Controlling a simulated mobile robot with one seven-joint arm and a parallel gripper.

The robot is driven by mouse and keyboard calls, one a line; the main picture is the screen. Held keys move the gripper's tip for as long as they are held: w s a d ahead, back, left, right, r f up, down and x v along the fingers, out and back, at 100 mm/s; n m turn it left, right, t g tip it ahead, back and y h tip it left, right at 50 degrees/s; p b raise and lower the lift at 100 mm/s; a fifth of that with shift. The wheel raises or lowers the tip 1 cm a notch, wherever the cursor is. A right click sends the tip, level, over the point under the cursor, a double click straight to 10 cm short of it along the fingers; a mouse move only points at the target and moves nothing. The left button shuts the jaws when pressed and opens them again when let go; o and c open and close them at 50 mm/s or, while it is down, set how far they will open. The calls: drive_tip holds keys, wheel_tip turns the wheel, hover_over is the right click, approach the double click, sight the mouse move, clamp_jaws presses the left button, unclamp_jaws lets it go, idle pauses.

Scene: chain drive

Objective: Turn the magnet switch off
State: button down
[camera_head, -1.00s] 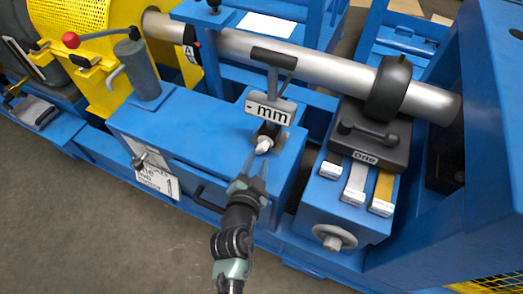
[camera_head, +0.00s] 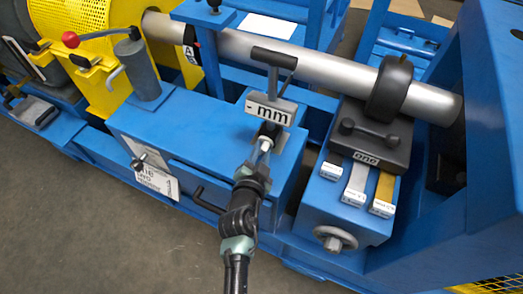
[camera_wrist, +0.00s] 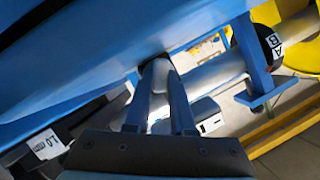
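A small silver-white knob (camera_head: 265,143), which looks like the magnet switch, sticks out at the front of the stand under the "mm" gauge (camera_head: 270,109). The stand sits on the blue machine block. My gripper (camera_head: 261,158) reaches up to the knob from the front. In the wrist view a pale grey rounded piece (camera_wrist: 160,72), likely the knob, lies between the tips of my two fingers (camera_wrist: 159,95). The fingers are apart, one on each side of it. Whether they press on it cannot be told. The knob's switch position is not readable.
A long steel shaft (camera_head: 320,75) runs behind the gauge. A black block with a handle (camera_head: 368,146) stands to the right, above several labelled strips. A grey cylinder (camera_head: 142,70) stands left. The grey floor (camera_head: 90,230) in front is clear.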

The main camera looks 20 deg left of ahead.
drive_tip(key=shift+b, duration=0.35)
drive_tip(key=shift+a+f+n+h+b, duration=0.1)
drive_tip(key=shift+n+h+b, duration=0.6)
drive_tip(key=shift+n, duration=0.2)
drive_tip(key=shift+a+n+h+b, duration=0.15)
drive_tip(key=shift+n+h+b, duration=0.75)
drive_tip(key=shift+n, duration=0.4)
drive_tip(key=shift+g, duration=0.3)
drive_tip(key=c, duration=1)
unclamp_jaws()
drive_tip(key=shift+c, duration=0.2)
drive_tip(key=shift+r, duration=0.2)
